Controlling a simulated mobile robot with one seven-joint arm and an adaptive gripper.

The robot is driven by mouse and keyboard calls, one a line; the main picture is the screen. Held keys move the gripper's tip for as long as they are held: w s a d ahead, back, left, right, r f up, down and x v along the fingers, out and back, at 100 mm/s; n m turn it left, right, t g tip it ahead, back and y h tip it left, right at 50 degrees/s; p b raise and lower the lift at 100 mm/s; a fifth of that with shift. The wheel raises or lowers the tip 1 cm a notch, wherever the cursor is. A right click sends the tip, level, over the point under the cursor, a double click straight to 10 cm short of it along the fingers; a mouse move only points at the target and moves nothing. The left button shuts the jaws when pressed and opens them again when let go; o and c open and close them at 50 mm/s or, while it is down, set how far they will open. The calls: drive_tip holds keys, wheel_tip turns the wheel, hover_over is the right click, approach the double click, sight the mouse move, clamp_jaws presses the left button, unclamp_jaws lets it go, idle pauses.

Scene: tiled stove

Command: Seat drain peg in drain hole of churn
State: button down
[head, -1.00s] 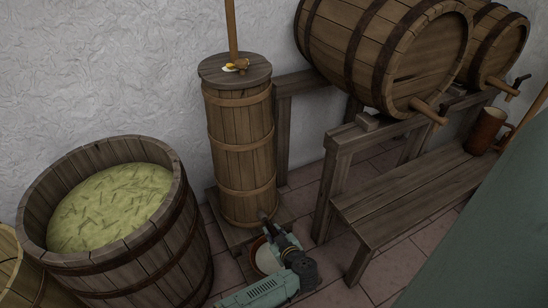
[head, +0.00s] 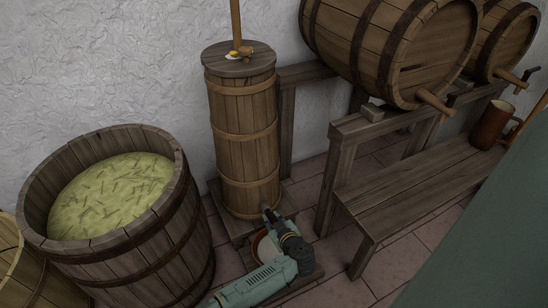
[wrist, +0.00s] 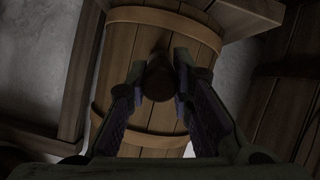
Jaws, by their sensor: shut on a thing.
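The churn (head: 243,140), a tall staved wooden tub with light hoops, stands upright against the wall. My gripper (head: 266,209) is low at the churn's front, close to its base. In the wrist view my gripper (wrist: 159,75) is shut on a dark brown round peg (wrist: 158,82), held between the two fingertips with the churn (wrist: 185,40) right behind it. The peg's far end and the drain hole are hidden, so I cannot tell whether the peg is in the hole or only in front of it.
A reddish bowl (head: 258,247) sits below my gripper, partly covered by my arm. A wooden bench (head: 420,185) and barrels on a rack (head: 345,130) stand to the right.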

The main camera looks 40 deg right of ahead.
drive_tip(key=shift+b+x, duration=0.6)
drive_tip(key=shift+x, duration=0.35)
drive_tip(key=c, duration=1.3)
unclamp_jaws()
drive_tip(key=shift+w+r, duration=0.1)
drive_tip(key=shift+r, duration=0.1)
drive_tip(key=shift+c, duration=0.2)
drive_tip(key=v, duration=1.2)
